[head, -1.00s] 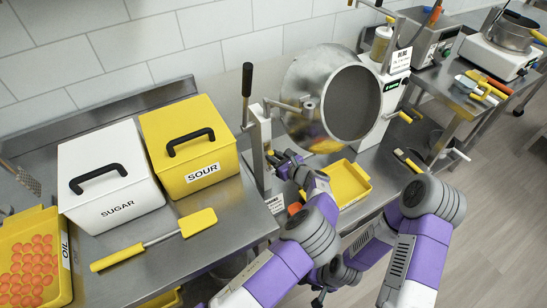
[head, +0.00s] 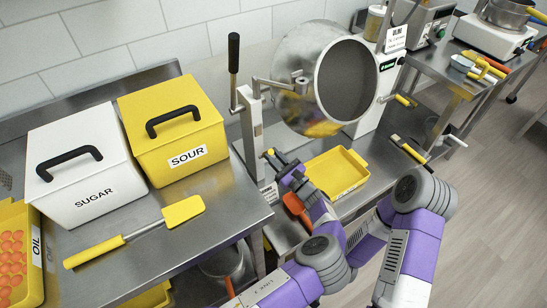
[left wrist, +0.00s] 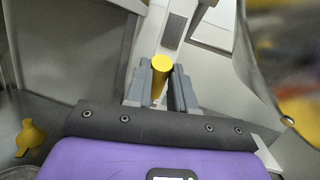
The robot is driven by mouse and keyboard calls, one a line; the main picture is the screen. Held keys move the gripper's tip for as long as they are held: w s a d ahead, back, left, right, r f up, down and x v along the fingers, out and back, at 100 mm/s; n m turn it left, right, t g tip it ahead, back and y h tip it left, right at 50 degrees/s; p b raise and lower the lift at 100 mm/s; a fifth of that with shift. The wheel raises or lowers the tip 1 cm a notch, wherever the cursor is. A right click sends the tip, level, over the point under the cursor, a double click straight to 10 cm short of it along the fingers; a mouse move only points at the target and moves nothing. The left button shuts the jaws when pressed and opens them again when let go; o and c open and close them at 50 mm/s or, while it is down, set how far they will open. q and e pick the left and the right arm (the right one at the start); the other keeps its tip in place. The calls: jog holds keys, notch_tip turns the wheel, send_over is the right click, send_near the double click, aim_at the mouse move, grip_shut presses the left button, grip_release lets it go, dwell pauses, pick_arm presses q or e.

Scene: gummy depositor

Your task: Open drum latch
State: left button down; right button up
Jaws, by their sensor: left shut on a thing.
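The metal drum (head: 300,103) with its round open mouth hangs at the back, beside an upright metal post (head: 252,130). A yellow knob (head: 269,153), the latch handle by its look, is at the lower part of that post. My left gripper (head: 279,164) is shut on the yellow knob. In the left wrist view the knob (left wrist: 161,64) stands between the two grey fingers (left wrist: 162,88), with its round end facing up. The rest of the latch is hidden by the gripper.
A yellow tray (head: 350,188) lies just right of my left gripper, under the drum. A black-handled lever (head: 233,60) rises left of the drum. The yellow SOUR bin (head: 177,150), white SUGAR bin (head: 100,180) and yellow spatula (head: 183,211) occupy the left counter.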

dwell(0.3)
pick_arm(q)
jog(key=c, duration=0.9)
grip_release()
jog(key=shift+c, duration=0.2)
jog(key=shift+d, duration=0.1)
